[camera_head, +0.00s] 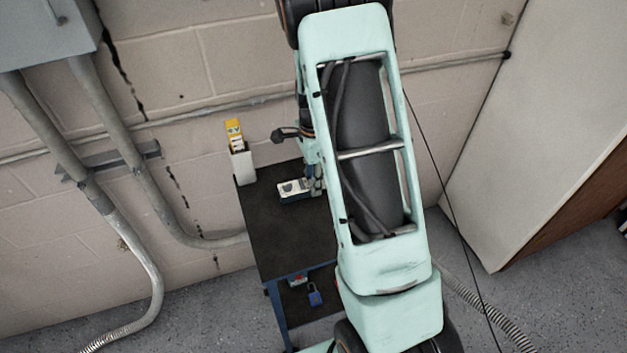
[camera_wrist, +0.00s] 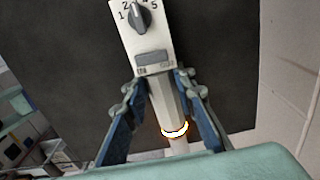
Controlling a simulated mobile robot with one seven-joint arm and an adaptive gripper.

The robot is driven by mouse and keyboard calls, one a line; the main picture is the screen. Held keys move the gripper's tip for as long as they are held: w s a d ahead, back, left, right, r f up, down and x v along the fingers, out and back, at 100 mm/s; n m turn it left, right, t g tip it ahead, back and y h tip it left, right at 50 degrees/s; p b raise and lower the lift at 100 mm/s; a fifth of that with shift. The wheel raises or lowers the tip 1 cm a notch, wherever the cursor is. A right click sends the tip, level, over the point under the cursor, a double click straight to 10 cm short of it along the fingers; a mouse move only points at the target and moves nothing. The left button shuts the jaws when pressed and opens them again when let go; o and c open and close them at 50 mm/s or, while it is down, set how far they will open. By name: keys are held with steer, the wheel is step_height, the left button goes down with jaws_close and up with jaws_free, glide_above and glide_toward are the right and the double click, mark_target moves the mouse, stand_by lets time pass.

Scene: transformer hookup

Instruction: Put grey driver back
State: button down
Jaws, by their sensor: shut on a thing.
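My arm hides the cart's right part.
A white holder (camera_head: 243,166) with a yellow item (camera_head: 234,132) stands at the cart's back left corner. A blue padlock (camera_head: 315,296) and a small red item (camera_head: 298,281) are below the cart top. Conduits (camera_head: 150,190) run along the wall at left. The cart top's front left is clear.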

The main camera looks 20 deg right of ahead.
steer(key=c, duration=1.6)
jaws_free()
steer(key=shift+f, duration=0.1)
step_height(320, 180, up, 12)
